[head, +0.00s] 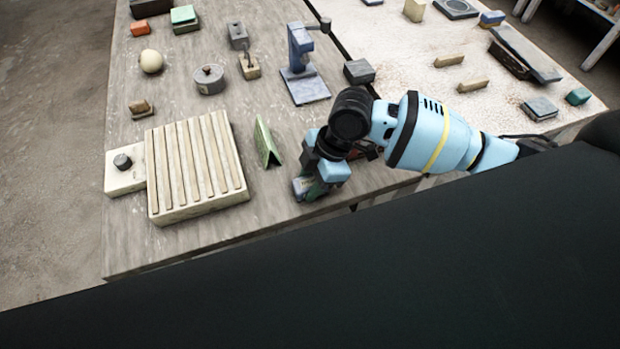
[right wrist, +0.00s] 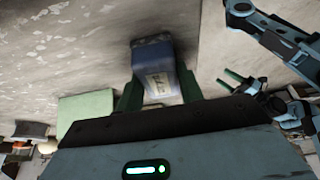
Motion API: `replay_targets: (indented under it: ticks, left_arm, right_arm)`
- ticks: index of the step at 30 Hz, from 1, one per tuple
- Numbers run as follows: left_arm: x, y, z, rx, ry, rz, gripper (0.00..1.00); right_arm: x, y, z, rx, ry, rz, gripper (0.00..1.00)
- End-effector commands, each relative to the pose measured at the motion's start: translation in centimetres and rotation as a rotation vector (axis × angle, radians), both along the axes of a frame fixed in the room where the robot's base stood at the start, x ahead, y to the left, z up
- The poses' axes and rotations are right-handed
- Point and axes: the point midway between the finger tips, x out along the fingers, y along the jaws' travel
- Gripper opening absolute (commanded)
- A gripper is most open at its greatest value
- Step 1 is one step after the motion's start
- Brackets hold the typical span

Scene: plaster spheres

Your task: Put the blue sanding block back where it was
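The blue sanding block (right wrist: 158,72) has a pale label and a dark far end in the right wrist view. It sits between the two green fingers of my right gripper (right wrist: 157,92), which are close against its sides. In the head view, my right gripper (head: 316,186) is low near the front edge of the table, with the block (head: 301,186) partly hidden by it. I cannot tell whether the block touches the table. My left gripper (right wrist: 240,80) shows small in the right wrist view, its green fingers apart and empty.
A green tent-shaped piece (head: 267,145) stands just left of my right gripper. A slatted cream rack (head: 190,208) lies further left. A blue press-like stand (head: 304,85) and a dark grey block (head: 359,71) are behind.

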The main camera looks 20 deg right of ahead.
Motion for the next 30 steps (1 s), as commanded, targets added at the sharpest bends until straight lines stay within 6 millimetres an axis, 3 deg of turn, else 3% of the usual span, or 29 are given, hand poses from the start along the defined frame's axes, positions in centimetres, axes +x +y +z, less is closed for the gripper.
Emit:
replay_targets:
  ticks: [1, 4, 16, 30]
  left_arm:
    - [0.0, 0.0, 0.0, -0.001, 0.000, 0.001, 0.54]
    - [0.0, -0.1, 0.0, -0.003, 0.000, 0.003, 0.54]
    - [0.2, -0.3, 0.2, -0.008, -0.003, 0.009, 0.54]
    - [0.6, 0.0, 0.7, 0.001, -0.017, 0.001, 0.54]
  right_arm:
    - [0.0, 0.0, 0.0, 0.000, 0.000, 0.000, 0.44]
    - [0.0, 0.0, 0.0, 0.000, 0.000, 0.000, 0.57]
    - [0.0, -0.1, 0.7, 0.000, -0.002, 0.000, 0.58]
    - [0.2, -3.4, 8.5, 0.000, -0.003, 0.000, 0.58]
